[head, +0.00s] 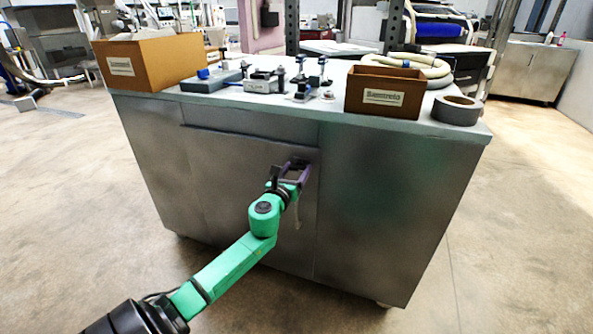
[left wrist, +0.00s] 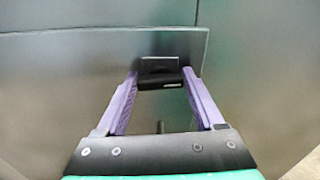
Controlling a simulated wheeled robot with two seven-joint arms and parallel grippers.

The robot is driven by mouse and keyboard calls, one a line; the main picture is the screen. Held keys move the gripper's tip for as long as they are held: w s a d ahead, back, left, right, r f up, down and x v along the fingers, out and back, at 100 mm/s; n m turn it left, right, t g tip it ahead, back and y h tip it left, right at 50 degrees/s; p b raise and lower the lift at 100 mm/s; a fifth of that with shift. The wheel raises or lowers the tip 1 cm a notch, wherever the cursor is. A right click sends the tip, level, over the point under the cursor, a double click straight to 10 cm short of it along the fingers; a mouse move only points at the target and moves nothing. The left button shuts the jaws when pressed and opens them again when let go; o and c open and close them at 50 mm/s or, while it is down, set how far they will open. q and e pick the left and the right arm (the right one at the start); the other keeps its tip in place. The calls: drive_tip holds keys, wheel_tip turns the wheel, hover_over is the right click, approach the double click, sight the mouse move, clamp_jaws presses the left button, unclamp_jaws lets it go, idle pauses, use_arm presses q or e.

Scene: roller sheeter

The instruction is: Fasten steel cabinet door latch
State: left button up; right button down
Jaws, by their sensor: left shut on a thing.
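The grey steel cabinet (head: 390,200) stands in front of me, with flat door panels and a drawer-like panel below its top. My left gripper (head: 293,168) reaches its front, just below that panel's right end. In the left wrist view, a dark latch (left wrist: 160,80) with a small plate sits on the steel door (left wrist: 80,85). The purple fingers of my left gripper (left wrist: 160,88) are on either side of the black latch piece and shut on it. In the head view the gripper mostly hides the latch. My right gripper is not in view.
On the cabinet top are a large brown box (head: 150,62), a smaller brown box (head: 384,92), a grey tape roll (head: 457,109), a pale coiled hose (head: 420,65) and several small fixtures (head: 265,82). The floor on both sides is open.

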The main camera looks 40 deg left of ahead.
use_arm(q)
drive_tip(key=n, duration=0.7)
drive_tip(key=shift+a+n, duration=0.15)
drive_tip(key=shift+n, duration=0.15)
drive_tip(key=n, duration=0.2)
drive_tip(key=shift+s+f+n, duration=0.1)
drive_tip(key=shift+n, duration=0.3)
drive_tip(key=n, duration=0.2)
drive_tip(key=shift+n+p, duration=0.3)
drive_tip(key=shift+f+n, duration=0.1)
drive_tip(key=shift+n, duration=1)
drive_tip(key=shift+n+p, duration=0.3)
drive_tip(key=shift+n, duration=0.5)
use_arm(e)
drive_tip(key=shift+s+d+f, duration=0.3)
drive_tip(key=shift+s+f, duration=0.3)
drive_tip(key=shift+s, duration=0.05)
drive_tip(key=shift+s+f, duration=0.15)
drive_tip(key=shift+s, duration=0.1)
